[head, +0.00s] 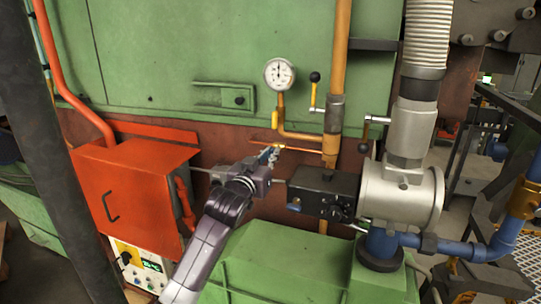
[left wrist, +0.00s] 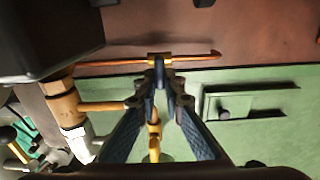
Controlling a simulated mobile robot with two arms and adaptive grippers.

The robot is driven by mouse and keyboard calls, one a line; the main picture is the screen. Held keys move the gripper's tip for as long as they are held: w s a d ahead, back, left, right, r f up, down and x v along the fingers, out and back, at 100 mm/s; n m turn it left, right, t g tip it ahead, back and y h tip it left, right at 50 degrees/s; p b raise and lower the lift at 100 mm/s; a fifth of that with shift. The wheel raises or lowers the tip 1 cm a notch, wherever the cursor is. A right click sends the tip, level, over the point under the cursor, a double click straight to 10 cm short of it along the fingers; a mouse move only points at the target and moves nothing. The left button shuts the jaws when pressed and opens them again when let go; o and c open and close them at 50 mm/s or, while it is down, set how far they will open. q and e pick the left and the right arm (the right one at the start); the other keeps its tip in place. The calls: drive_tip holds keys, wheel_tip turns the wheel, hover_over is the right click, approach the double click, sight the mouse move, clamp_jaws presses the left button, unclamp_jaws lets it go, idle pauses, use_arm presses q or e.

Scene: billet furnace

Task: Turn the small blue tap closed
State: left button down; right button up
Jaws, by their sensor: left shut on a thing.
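My left gripper (head: 269,152) reaches up from below to the thin copper pipe (head: 299,150) on the red-brown wall panel. In the left wrist view my left gripper (left wrist: 160,77) has its dark blue fingers closed together at the tips, just at a brass fitting (left wrist: 160,57) on that pipe. The fingers are shut on the small blue tap there. The tap is mostly hidden between the fingertips, and its blue is hard to tell from the fingers, so I cannot read its handle angle. My right gripper is in neither view.
A pressure gauge (head: 279,74) sits above on a brass pipe with a yellow handle (head: 274,119). A black-knobbed lever (head: 314,79) and a thick vertical pipe (head: 335,112) stand right of it. A black box (head: 322,190) and grey valve body (head: 398,193) crowd the right; a red cabinet (head: 130,195) stands left.

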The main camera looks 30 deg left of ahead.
use_arm(q)
drive_tip(key=shift+m, duration=0.3)
drive_tip(key=shift+w+d+f+m, duration=0.1)
drive_tip(key=shift+d+f+m, duration=0.1)
drive_tip(key=shift+m, duration=2.7)
drive_tip(key=shift+s+d+f+m, duration=0.15)
drive_tip(key=shift+f+m, duration=0.1)
drive_tip(key=shift+m, duration=2.65)
drive_tip(key=shift+w+d+f+m, duration=0.15)
drive_tip(key=shift+d+f+m, duration=0.05)
drive_tip(key=shift+m, duration=2.7)
drive_tip(key=c, duration=2.1)
unclamp_jaws()
drive_tip(key=shift+o, duration=0.3)
drive_tip(key=shift+r, duration=0.1)
